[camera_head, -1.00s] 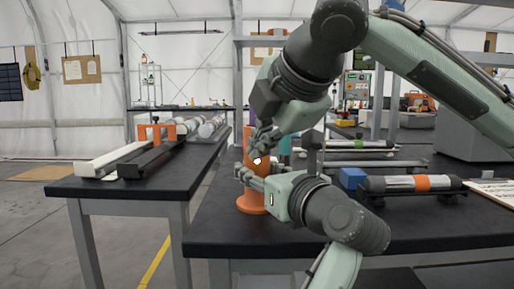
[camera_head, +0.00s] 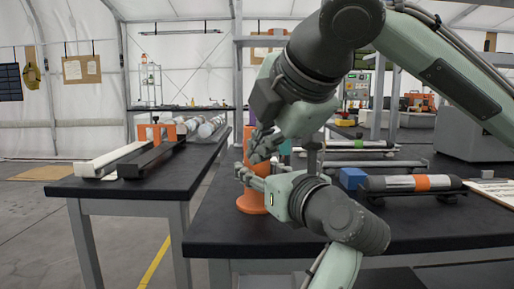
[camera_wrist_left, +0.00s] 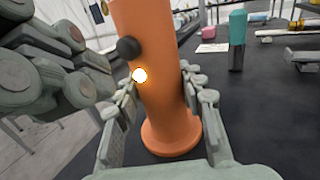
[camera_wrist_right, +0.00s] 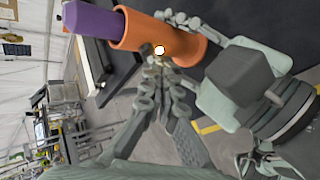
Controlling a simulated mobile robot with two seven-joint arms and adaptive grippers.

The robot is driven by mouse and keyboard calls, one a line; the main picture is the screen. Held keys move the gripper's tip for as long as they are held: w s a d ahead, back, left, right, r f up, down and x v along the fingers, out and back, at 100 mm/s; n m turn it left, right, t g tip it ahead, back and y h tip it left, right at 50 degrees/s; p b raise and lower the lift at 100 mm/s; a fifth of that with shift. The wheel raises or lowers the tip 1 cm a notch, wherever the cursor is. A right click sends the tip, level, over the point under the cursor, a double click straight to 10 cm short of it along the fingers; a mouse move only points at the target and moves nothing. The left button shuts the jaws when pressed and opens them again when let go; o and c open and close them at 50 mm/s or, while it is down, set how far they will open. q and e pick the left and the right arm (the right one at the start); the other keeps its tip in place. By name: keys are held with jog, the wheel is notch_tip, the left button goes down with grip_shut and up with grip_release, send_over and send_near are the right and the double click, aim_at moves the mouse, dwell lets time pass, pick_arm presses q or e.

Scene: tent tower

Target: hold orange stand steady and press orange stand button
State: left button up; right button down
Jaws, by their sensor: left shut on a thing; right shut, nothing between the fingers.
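The orange stand (camera_head: 250,203) is upright on the near black table; its round base shows in the left wrist view (camera_wrist_left: 171,138). A dark round knob (camera_wrist_left: 129,47) and a glowing white-yellow light (camera_wrist_left: 139,75) are on its side. The light also shows in the right wrist view (camera_wrist_right: 159,50). A purple piece (camera_wrist_right: 93,27) sticks out of the stand's open top. My left gripper (camera_head: 250,178) is shut around the lower stand, with fingers on both sides (camera_wrist_left: 160,90). My right gripper (camera_wrist_right: 158,66) is shut and empty, fingertips beside the light; contact is unclear.
A teal bottle (camera_wrist_left: 237,42) stands behind the stand. A blue block (camera_head: 352,178) and a grey cylinder with an orange band (camera_head: 410,183) lie to the right. Another black table (camera_head: 120,188) with rails is at left, across a gap. My arms fill the space right of the stand.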

jog(key=s, duration=0.4)
jog(key=shift+s, duration=0.3)
dwell(0.5)
pick_arm(q)
jog(key=o, duration=1.4)
